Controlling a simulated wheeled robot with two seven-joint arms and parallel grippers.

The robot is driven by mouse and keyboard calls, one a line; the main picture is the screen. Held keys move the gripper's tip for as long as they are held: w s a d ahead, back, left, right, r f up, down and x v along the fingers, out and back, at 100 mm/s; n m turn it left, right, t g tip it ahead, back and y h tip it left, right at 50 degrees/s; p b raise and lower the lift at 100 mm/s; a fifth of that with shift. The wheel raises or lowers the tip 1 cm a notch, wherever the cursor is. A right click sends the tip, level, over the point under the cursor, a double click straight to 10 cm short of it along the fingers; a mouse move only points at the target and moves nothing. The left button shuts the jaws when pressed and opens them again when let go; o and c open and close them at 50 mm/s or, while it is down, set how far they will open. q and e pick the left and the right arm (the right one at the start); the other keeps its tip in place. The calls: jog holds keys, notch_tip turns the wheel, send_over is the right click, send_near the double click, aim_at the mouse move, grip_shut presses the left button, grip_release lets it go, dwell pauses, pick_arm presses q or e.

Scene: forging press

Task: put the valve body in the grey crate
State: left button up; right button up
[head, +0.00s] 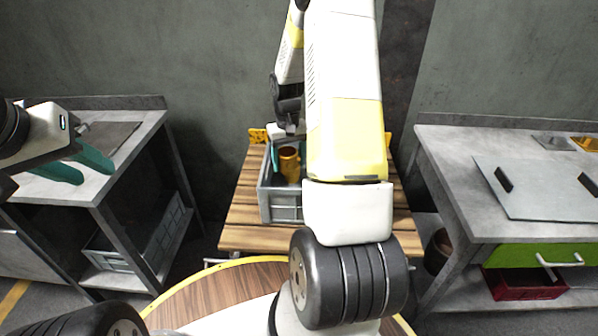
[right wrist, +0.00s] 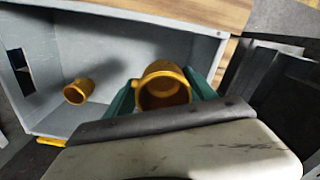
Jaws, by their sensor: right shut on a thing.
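The valve body (right wrist: 163,84) is an orange-yellow hollow cylinder with a short side stub. My right gripper (right wrist: 160,94) is shut on it, with green fingers on both sides. In the head view the valve body (head: 289,165) shows at the opening of the grey crate (head: 287,214). In the right wrist view the crate's grey walls (right wrist: 140,45) surround much of it; I cannot tell whether it touches the floor. My left gripper (head: 78,166) is open and empty over the left bench. My right arm hides part of the crate.
A smaller orange-yellow piece (right wrist: 80,91) lies inside the crate. The crate stands on a slatted wooden table (head: 242,238). Grey benches stand left (head: 120,185) and right (head: 450,165). A round wooden table (head: 215,295) is nearest me.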

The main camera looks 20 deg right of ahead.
jog(key=shift+s+f, duration=0.25)
jog(key=shift+f, duration=0.2)
notch_tip(320, 180, down, 15)
jog(key=shift+w+f, duration=0.1)
dwell(0.4)
jog(key=o, duration=1.9)
